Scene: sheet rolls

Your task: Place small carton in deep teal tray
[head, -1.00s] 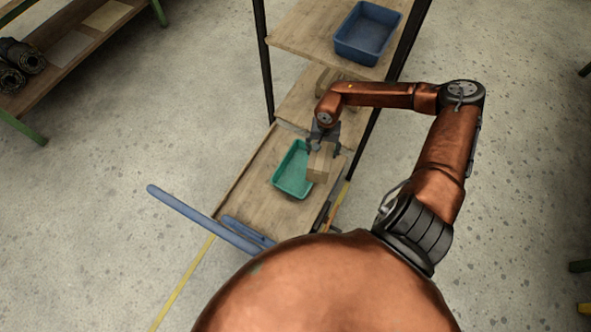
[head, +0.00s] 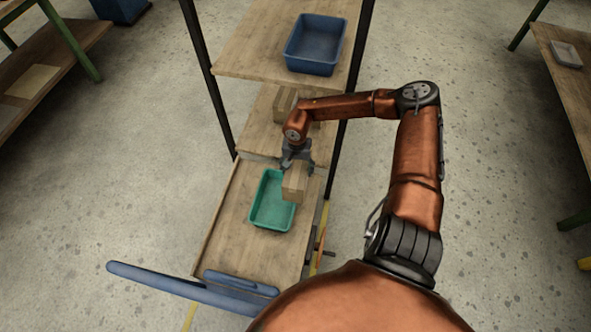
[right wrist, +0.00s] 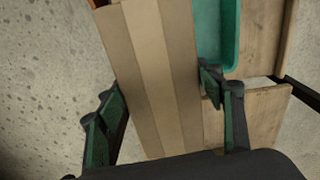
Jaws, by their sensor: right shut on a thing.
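The small carton (head: 295,184) is a tan box with a lighter band along it. My right gripper (head: 296,160) is shut on it, and in the right wrist view the carton (right wrist: 155,75) sits between the two fingers (right wrist: 160,108). The deep teal tray (head: 256,205) stands on the wooden cart top. It also shows in the right wrist view (right wrist: 228,35). In the head view the carton overlaps the tray's upper right side; I cannot tell its height above the tray. The carton hides part of that rim. My left gripper is not in view.
A wooden shelf unit (head: 235,60) stands behind the cart, with a blue tray (head: 315,65) on its upper board. The cart's blue handle (head: 180,287) is at the near left. Bare wood (head: 228,240) lies left of the teal tray.

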